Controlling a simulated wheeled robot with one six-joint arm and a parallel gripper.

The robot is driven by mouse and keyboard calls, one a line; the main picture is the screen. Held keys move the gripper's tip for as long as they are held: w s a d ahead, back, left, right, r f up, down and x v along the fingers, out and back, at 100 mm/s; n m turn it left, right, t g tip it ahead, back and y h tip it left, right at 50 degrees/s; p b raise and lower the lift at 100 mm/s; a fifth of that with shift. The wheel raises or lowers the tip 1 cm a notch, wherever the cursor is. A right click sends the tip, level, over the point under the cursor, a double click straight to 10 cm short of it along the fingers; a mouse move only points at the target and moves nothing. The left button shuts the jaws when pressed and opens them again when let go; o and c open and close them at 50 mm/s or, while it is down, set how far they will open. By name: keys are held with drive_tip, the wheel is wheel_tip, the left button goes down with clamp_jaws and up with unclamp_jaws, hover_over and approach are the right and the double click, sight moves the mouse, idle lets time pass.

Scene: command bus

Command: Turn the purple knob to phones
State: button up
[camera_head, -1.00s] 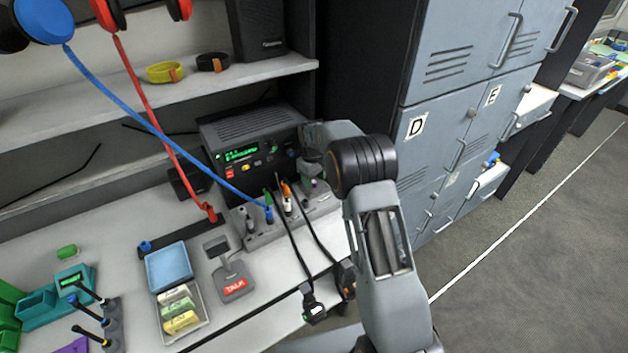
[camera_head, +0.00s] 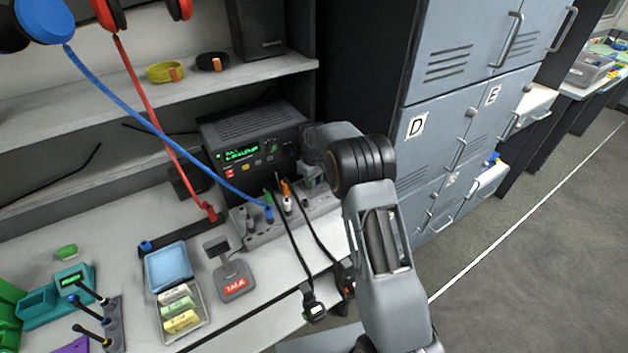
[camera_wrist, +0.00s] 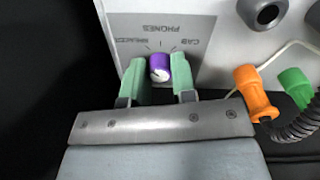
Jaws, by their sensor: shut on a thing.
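The small purple knob (camera_wrist: 159,66) sits on a grey label plate (camera_wrist: 205,50) in the wrist view. The plate appears upside down there, with PHONES, CAB and what looks like SPEAKER around tick marks. My gripper (camera_wrist: 160,72) has its two green-padded fingers on either side of the knob, shut on it. A pale mark shows on the knob's face, but I cannot tell exactly which label it points to. In the head view my gripper (camera_head: 312,180) is at the right end of the grey socket panel (camera_head: 262,238), and my wrist hides the knob.
An orange plug (camera_wrist: 254,92) and a green plug (camera_wrist: 295,85) with a dark coiled cable are close beside my gripper. The radio (camera_head: 255,145) stands behind the panel. A blue cord (camera_head: 160,130) and a red cord (camera_head: 150,110) hang across the left.

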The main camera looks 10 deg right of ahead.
drive_tip(key=shift+m, duration=0.3)
drive_tip(key=m, duration=0.3)
drive_tip(key=shift+m+b, duration=0.3)
drive_tip(key=shift+m, duration=2.2)
drive_tip(key=o, duration=0.9)
wheel_tip(320, 180, up, 14)
drive_tip(key=shift+w+a+f, duration=0.1)
drive_tip(key=shift+a, duration=0.05)
